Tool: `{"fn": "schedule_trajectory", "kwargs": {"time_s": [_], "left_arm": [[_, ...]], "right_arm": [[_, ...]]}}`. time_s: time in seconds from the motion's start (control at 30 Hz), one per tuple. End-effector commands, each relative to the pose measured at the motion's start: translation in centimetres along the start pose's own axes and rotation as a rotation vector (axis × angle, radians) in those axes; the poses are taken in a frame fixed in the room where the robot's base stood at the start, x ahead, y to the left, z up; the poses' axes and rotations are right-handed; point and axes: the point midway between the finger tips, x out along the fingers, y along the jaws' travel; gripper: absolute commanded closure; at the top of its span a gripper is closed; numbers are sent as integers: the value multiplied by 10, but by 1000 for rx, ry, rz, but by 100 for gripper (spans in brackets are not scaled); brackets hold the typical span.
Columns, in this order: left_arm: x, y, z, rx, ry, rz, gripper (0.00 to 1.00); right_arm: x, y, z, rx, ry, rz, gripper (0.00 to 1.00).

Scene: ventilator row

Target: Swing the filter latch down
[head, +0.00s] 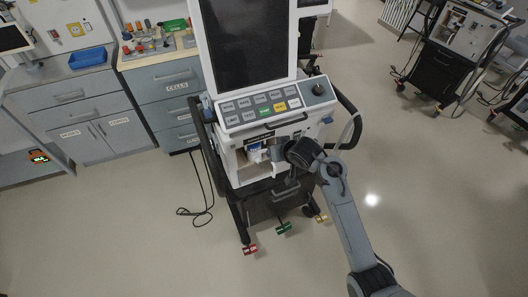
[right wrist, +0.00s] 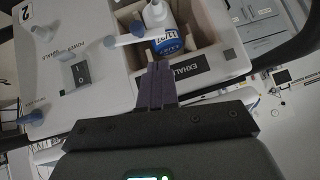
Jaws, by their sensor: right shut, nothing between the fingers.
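The ventilator (head: 240,158) stands at the centre of the head view, with an open bay in its front. In the right wrist view a white filter (right wrist: 162,16) with a blue label stands in the bay. A pale bar with a bluish end (right wrist: 122,41), which looks like the latch, reaches across the filter's front. My right gripper (right wrist: 155,68) is shut and empty, its fingertips at the bay opening just below the filter label. I cannot tell whether they touch the bar. In the head view the right gripper (head: 275,152) is at the bay's right side. My left gripper is not in view.
A rocker switch (right wrist: 80,72) and several bluish knobs sit beside the bay. A button panel (head: 262,106) and screen are above it. Coloured pedals (head: 284,228) are near the floor.

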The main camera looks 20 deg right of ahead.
Motion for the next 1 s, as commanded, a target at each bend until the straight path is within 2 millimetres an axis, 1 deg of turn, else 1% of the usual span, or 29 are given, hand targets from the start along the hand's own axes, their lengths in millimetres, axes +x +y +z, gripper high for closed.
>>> {"fn": "schedule_trajectory", "kwargs": {"time_s": [0.3,0.5,0.7,1.0], "left_arm": [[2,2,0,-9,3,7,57],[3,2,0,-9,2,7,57],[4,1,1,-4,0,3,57],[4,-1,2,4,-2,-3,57]], "right_arm": [[48,1,0,0,-2,2,100],[72,1,-1,1,-1,3,100],[83,1,-1,1,0,3,100],[86,1,0,0,1,2,100]]}}
